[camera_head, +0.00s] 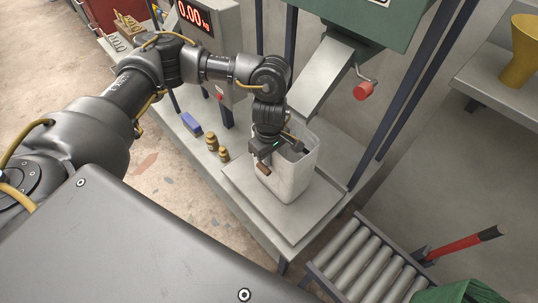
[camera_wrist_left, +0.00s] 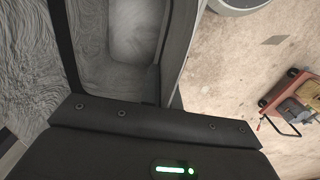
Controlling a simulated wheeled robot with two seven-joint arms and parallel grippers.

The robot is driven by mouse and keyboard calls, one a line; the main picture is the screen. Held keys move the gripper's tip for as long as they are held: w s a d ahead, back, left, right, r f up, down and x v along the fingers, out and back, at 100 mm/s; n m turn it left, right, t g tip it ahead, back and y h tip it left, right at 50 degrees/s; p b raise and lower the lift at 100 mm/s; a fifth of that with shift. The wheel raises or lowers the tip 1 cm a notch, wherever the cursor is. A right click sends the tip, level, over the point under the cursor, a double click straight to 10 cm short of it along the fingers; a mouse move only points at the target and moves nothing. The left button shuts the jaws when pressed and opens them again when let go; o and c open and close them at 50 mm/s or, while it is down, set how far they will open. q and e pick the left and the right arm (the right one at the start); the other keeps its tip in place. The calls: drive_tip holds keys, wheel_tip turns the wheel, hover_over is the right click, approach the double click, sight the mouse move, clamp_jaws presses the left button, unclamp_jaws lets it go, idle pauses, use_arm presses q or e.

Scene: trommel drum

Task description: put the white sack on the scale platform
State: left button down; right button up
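The white sack (camera_head: 288,178) stands upright with its mouth open, over the scale platform (camera_head: 245,186) and below the chute. I cannot tell whether its base touches the plate. My left gripper (camera_head: 279,155) points down at the sack's near left rim. Its fingers look spread apart, one in front of the sack's wall and one over its mouth. The scale display (camera_head: 194,14) reads 0.00 kg. My right gripper is not in view.
A metal chute (camera_head: 322,78) and a red-knobbed crank (camera_head: 361,90) are above and right of the sack. Brass weights (camera_head: 212,142) and a blue block (camera_head: 191,124) lie left of the platform. A roller conveyor (camera_head: 356,262) stands at the front right.

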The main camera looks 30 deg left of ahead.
use_arm(q)
drive_tip(key=c, duration=2.1)
unclamp_jaws()
drive_tip(key=shift+f, duration=0.2)
drive_tip(key=o, duration=0.5)
drive_tip(key=shift+c, duration=0.2)
drive_tip(key=shift+r, duration=0.1)
drive_tip(key=shift+r, duration=0.2)
wheel_tip(320, 180, up, 12)
drive_tip(key=b, duration=0.1)
drive_tip(key=shift+s+f, duration=0.1)
drive_tip(key=shift+f, duration=0.05)
